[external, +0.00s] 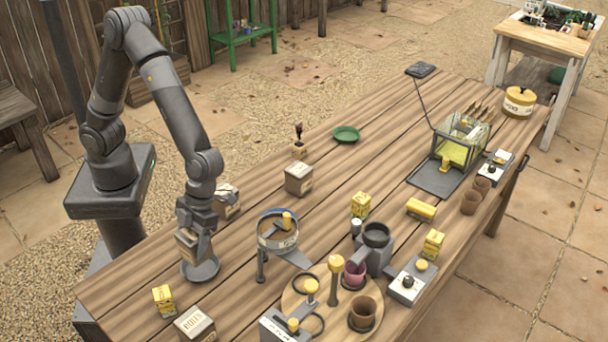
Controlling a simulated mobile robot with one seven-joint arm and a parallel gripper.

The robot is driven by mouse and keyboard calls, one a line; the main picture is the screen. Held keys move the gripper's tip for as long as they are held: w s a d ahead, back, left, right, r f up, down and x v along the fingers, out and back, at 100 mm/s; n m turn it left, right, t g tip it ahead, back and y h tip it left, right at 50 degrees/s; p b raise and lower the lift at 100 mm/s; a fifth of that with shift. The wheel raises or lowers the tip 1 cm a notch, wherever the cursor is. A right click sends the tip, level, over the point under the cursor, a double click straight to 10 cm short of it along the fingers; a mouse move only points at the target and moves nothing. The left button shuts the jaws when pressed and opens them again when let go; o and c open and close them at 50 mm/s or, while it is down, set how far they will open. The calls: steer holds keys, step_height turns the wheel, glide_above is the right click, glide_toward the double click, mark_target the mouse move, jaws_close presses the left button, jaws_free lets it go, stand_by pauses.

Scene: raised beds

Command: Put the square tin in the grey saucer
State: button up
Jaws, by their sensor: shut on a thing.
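My gripper (196,226) is shut on a tan square tin (187,245), which hangs slightly tilted under the fingers. The grey saucer (205,273) lies on the table at the near left, just below the held tin. The tin and gripper overlap the saucer's back left part, and I cannot tell whether the tin touches it.
Similar box-like tins stand behind the gripper (230,207), further right (299,180) and at the front edge (195,324). A small yellow box (163,299) is at the left. A round sieve on a stand (277,232) is to the right. A green saucer (346,134) lies further back.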

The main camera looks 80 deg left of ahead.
steer(key=shift+f, duration=1.55)
steer(key=shift+f, duration=0.3)
steer(key=o, duration=1.2)
steer(key=shift+c, duration=0.2)
